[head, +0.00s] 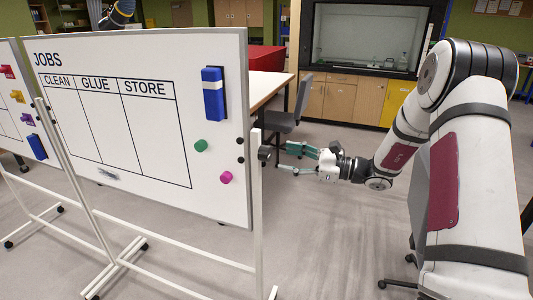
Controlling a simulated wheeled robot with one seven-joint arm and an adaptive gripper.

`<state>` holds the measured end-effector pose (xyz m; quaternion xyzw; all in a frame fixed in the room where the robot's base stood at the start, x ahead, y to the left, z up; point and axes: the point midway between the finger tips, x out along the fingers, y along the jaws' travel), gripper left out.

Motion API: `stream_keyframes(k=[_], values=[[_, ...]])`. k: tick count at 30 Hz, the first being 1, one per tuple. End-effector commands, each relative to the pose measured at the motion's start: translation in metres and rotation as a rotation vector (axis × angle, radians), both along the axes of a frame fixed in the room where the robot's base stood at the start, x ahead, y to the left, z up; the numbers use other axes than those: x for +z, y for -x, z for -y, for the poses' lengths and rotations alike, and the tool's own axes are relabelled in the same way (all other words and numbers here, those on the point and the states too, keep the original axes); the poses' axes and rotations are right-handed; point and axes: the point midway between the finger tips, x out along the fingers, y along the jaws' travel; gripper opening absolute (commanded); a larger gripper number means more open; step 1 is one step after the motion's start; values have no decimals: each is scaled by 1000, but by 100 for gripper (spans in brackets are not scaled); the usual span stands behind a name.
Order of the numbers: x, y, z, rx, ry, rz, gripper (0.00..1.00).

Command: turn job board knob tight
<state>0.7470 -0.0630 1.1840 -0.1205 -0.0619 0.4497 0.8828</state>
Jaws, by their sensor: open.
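The white job board (140,190) stands at the left, headed JOBS with columns CLEAN, GLUE and STORE. A small dark knob (264,153) sticks out from the right upright of its stand, about level with the board's lower half. My gripper (284,158) points left at the knob from the right side, with one finger higher and one lower. Its fingers are apart, with nothing between them. The fingertips look a short way right of the knob, and I cannot tell the exact gap or how the knob is turned.
The board carries a blue eraser (213,94), a green magnet (201,146) and a pink magnet (226,178). A second board (12,140) stands at far left. A chair (291,105), a table (270,88) and a fume hood (362,40) are behind. Floor is clear below my gripper.

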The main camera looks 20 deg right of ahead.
Motion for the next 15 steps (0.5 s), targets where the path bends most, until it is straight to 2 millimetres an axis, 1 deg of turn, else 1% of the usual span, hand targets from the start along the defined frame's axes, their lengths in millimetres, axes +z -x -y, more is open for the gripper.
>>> stream_keyframes(k=[1,6,10,15], values=[[1,-5,-10,3,-1,-1,58],[1,-23,-35,4,0,0,58],[0,-34,-50,3,1,0,58],[0,-43,-59,1,1,-1,58]])
